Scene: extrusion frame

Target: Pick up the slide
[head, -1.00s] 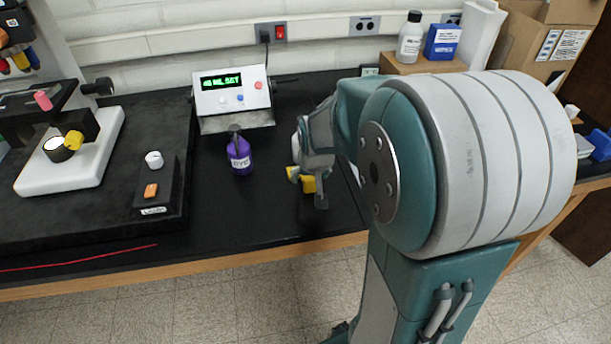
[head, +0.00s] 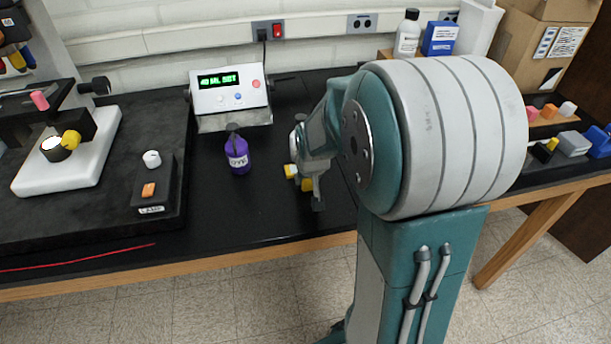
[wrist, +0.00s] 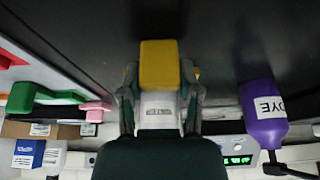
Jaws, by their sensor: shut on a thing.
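The slide shows in the wrist view as a yellow block (wrist: 158,64) with a white, marked part (wrist: 158,108) below it in the picture. My gripper (wrist: 160,78) is shut on it, with one finger on each side. In the head view my gripper (head: 306,190) is over the black bench, right of the purple dye bottle, and yellow bits (head: 291,171) show at it. My arm hides much of the held piece there. I cannot tell whether it is clear of the bench top.
A microscope (head: 70,150) and a lamp switch box (head: 152,182) are at left. Coloured blocks (head: 550,111) sit at right.

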